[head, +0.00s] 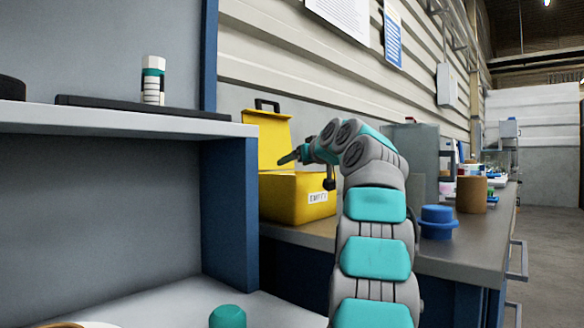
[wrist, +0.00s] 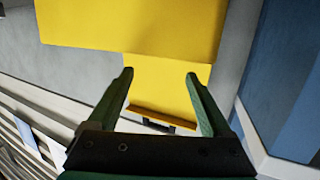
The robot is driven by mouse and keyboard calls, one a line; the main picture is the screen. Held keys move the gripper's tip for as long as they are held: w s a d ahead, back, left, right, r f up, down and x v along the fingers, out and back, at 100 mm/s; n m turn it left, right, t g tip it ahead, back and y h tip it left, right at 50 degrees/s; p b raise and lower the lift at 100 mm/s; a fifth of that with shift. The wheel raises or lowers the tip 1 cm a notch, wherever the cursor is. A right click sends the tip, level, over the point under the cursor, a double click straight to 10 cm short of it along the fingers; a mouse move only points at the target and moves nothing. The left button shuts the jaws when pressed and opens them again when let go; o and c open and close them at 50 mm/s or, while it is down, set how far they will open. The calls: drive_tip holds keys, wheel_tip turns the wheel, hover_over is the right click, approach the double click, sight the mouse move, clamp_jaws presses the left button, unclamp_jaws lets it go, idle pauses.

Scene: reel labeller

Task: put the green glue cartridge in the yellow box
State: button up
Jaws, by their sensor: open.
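The yellow box (head: 298,197) stands on the bench with its lid (head: 270,138) raised and a label on its front. It also fills the top of the wrist view (wrist: 130,25). My gripper (head: 286,158) is above the box, in front of the raised lid. In the wrist view my gripper (wrist: 159,73) is open, with nothing between its fingers. The inside of the box is hidden. A white cylinder with green bands (head: 153,80) stands on the shelf at left. A rounded green top (head: 228,317) shows at the bottom edge. I cannot tell whether either is the glue cartridge.
A grey shelf (head: 120,122) with a blue end panel (head: 229,215) stands left of the box. A blue lidded container (head: 437,222) and a brown cylinder (head: 471,194) stand on the bench at right. A corrugated wall (head: 300,62) rises behind the box.

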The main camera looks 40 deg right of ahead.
drive_tip(key=v, duration=0.9)
drive_tip(key=shift+b, duration=0.4)
